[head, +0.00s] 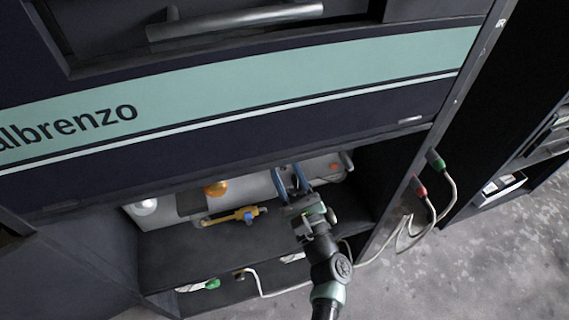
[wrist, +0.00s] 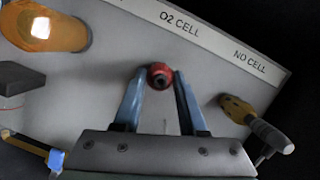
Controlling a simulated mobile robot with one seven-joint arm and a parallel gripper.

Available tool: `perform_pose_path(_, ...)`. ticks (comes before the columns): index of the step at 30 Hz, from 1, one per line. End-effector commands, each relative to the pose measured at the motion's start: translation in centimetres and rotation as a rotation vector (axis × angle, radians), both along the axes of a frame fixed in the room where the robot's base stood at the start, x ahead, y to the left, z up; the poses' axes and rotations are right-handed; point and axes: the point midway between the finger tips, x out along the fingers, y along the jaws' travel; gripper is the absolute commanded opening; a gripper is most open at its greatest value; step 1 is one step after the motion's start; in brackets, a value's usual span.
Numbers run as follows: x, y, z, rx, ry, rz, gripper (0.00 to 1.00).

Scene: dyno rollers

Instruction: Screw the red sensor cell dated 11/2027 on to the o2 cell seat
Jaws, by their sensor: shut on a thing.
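My gripper (wrist: 160,82) is shut on a red sensor cell (wrist: 160,70), a small round part with a dark centre, held between the blue fingertips. The cell is in front of the pale panel, below the "O2 CELL" label (wrist: 180,24). The seat itself is hidden behind the cell, and I cannot tell whether the two touch. No date is readable on the cell. In the head view my gripper (head: 290,180) reaches into the cabinet's open bay against the pale panel, and the cell cannot be made out there.
An orange dome (head: 215,188) and a yellow tool-like part with blue (head: 232,216) are left of my gripper. A yellow fitting with a grey plug (wrist: 255,122) sits under the "NO CELL" label (wrist: 248,62). Cabled green (head: 434,160) and red (head: 417,187) connectors are at the right.

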Motion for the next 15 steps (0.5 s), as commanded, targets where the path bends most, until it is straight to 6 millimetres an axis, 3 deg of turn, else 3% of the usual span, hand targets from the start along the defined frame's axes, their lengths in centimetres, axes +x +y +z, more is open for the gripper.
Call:
perform_pose_path(1,0.15,0.09,1.37,0.075,-0.002,0.005,0.00)
perform_pose_path(5,0.22,-0.08,1.44,0.170,0.026,0.003,0.00)
perform_pose_path(11,0.26,-0.26,1.49,0.177,0.025,0.000,0.00)
perform_pose_path(12,0.26,-0.30,1.49,0.176,0.025,-0.001,0.45)
perform_pose_path(15,0.27,-0.32,1.39,0.176,0.027,-0.003,0.63)
